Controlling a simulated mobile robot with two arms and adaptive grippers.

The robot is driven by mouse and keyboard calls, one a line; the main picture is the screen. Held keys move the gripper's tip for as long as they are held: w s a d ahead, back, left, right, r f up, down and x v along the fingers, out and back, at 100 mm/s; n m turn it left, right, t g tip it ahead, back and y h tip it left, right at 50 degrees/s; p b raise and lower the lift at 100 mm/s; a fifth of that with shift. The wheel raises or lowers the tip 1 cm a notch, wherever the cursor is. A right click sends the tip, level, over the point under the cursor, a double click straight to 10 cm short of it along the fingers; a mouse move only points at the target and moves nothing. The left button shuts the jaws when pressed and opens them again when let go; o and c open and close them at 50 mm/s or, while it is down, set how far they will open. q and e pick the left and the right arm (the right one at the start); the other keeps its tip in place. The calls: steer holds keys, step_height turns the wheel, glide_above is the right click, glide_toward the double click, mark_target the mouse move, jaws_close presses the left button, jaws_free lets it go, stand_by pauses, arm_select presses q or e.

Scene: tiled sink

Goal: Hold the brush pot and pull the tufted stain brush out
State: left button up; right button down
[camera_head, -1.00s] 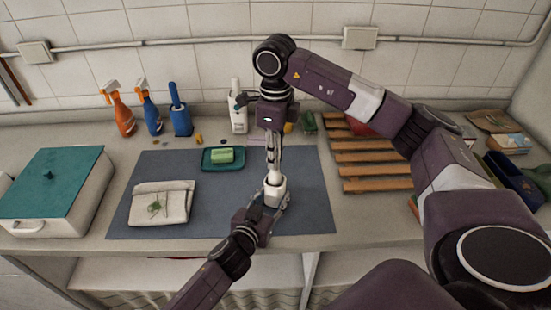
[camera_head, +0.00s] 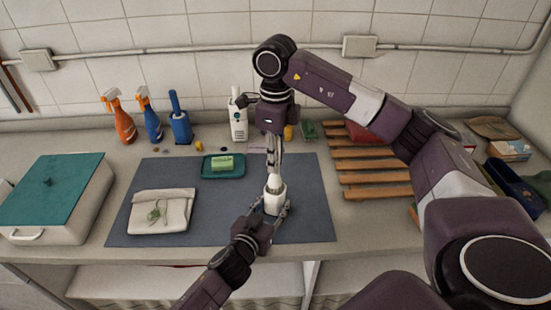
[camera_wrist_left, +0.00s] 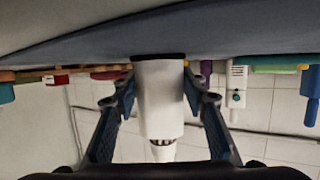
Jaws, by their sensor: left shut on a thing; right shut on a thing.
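The white brush pot (camera_head: 274,201) stands upright on the blue-grey mat, right of its middle. My left gripper (camera_head: 273,208) is shut around it from the front. In the left wrist view the pot (camera_wrist_left: 159,85) shows upside down between the two fingers, its dark base at the top. The tufted stain brush (camera_head: 275,184) is upright in the pot's mouth; a pale part and a dark toothed band show at the mouth in the left wrist view (camera_wrist_left: 162,146). My right gripper (camera_head: 274,172) points straight down, shut on the brush's top, which its fingers mostly hide.
A green soap in a teal dish (camera_head: 238,171) and a folded cloth (camera_head: 160,213) lie on the mat. A lidded box (camera_head: 88,215) is at left, a wooden rack (camera_head: 372,180) at right. Spray bottles (camera_head: 122,118) and a white bottle (camera_head: 238,123) stand along the wall.

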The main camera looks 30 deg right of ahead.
arm_select(q)
steer(key=o, duration=1.2)
steer(key=v, duration=1.1)
steer(key=shift+s+a+r, duration=0.15)
steer(key=shift+s+a, duration=0.05)
steer(key=shift+a, duration=0.1)
steer(key=shift+r+p, duration=1.3)
arm_select(e)
step_height(320, 180, up, 4)
steer(key=shift+f, duration=0.1)
arm_select(q)
steer(key=shift+a, duration=0.1)
